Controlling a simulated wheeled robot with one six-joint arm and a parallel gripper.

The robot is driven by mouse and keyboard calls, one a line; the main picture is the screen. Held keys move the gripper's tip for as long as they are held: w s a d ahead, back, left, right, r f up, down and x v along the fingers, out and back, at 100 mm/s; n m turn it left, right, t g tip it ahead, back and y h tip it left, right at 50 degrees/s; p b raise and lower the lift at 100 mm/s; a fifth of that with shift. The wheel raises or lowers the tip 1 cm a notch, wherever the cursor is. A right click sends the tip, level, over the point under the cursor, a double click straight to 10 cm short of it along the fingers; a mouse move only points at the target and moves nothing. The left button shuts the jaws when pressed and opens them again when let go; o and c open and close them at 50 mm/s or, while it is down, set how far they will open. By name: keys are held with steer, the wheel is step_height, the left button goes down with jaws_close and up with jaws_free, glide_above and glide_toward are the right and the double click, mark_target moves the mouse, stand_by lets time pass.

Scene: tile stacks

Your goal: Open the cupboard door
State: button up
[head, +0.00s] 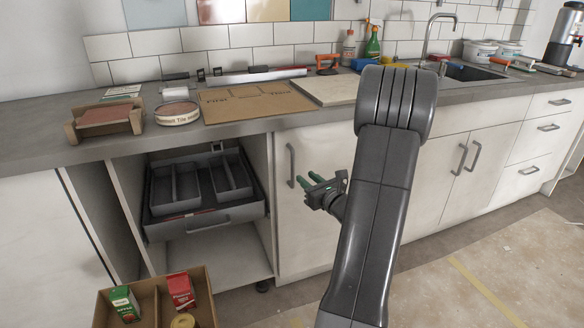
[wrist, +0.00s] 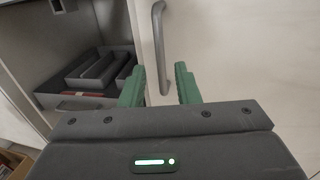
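The cupboard door (head: 318,210) is a white panel right of the open drawer bay, and it is closed. Its grey vertical bar handle (head: 291,165) is near the door's left edge. In the wrist view the handle (wrist: 160,48) stands upright ahead of my gripper. My gripper (head: 302,181) has green fingers and is just right of the handle in the head view. In the wrist view my gripper (wrist: 161,88) has its fingers spread apart with nothing between them. The handle's lower end appears beyond the fingertips, in line with the gap. My arm hides part of the cupboards to the right.
An open bay left of the door holds a grey drawer (head: 205,200) with trays. A cardboard box (head: 150,298) with small cartons is on the floor at lower left. The worktop (head: 240,133) above carries tools and boards. Floor to the right is clear.

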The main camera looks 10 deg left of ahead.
mark_target(294, 168)
steer(key=x, duration=0.8)
steer(key=shift+w+a+b, duration=0.25)
steer(key=shift+a+b, duration=0.05)
steer(key=shift+b, duration=0.1)
jaws_close()
